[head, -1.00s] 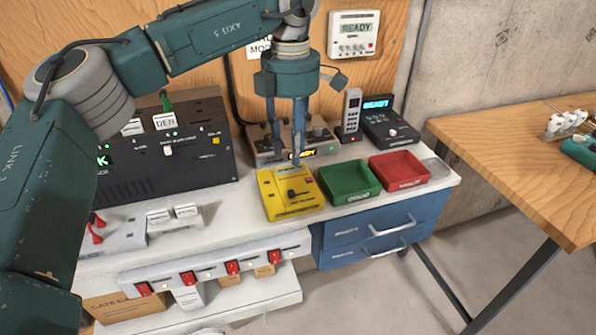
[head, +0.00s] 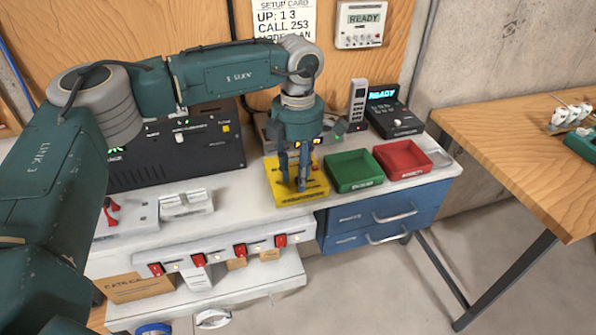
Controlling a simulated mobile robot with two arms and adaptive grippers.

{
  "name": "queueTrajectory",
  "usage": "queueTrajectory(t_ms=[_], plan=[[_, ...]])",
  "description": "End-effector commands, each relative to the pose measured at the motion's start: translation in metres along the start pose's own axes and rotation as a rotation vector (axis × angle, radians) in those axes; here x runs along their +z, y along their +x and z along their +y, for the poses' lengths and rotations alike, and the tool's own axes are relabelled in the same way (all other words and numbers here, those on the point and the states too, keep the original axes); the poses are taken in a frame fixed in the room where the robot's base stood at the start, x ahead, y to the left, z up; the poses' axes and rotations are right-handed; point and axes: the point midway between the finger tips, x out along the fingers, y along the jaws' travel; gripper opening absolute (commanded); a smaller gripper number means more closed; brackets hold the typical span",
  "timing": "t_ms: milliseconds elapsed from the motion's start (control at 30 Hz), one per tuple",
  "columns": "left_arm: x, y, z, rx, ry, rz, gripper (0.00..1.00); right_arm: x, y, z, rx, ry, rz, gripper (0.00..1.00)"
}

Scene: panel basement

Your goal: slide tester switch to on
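The yellow tester (head: 314,188) lies on the white bench top (head: 240,212), left of the green tray. My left gripper (head: 293,188) points down over the tester, with its fingertips at or just above the tester's face. Its two fingers are close together with a narrow gap between them. The tester's dark slide switch is hidden behind the fingers, so its position and any contact cannot be made out. My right gripper is not in view.
A green tray (head: 355,187) and a red tray (head: 425,172) stand right of the tester. A black panel box (head: 215,157) is behind left. A grey remote (head: 357,103) and a black display unit (head: 397,124) stand at the back. Red switches (head: 240,250) line the bench front.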

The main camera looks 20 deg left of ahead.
Motion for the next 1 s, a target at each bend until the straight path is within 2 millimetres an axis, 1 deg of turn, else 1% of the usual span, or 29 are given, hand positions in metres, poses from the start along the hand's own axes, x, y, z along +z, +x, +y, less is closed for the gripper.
queueTrajectory(t_ms=[33, 167, 200, 433, 633, 867, 900, 967, 1000], plan=[[0.000, 0.000, 0.000, 0.000, 0.000, 0.000, 0.29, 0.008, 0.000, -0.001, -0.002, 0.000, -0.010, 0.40], [0.000, 0.000, 0.000, 0.000, 0.000, 0.000, 0.03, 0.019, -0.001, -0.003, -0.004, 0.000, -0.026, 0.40], [0.000, 0.000, 0.000, 0.000, 0.000, 0.000, 0.00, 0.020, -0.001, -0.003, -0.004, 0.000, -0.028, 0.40], [0.002, 0.000, 0.000, 0.000, 0.001, 0.000, 0.00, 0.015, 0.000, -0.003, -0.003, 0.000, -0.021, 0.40], [0.019, 0.000, 0.000, 0.002, 0.001, -0.002, 0.00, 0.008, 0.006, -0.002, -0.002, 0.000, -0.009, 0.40], [0.019, -0.002, 0.001, 0.002, 0.000, -0.002, 0.00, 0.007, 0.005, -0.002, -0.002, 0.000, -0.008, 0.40], [0.019, -0.002, 0.001, 0.002, 0.000, -0.002, 0.21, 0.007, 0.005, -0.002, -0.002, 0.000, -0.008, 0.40], [0.018, -0.002, 0.001, 0.002, 0.000, -0.002, 0.33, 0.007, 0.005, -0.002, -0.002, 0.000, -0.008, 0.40], [0.018, -0.002, 0.001, 0.002, 0.000, -0.001, 0.33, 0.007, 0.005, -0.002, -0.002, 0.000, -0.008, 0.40]])
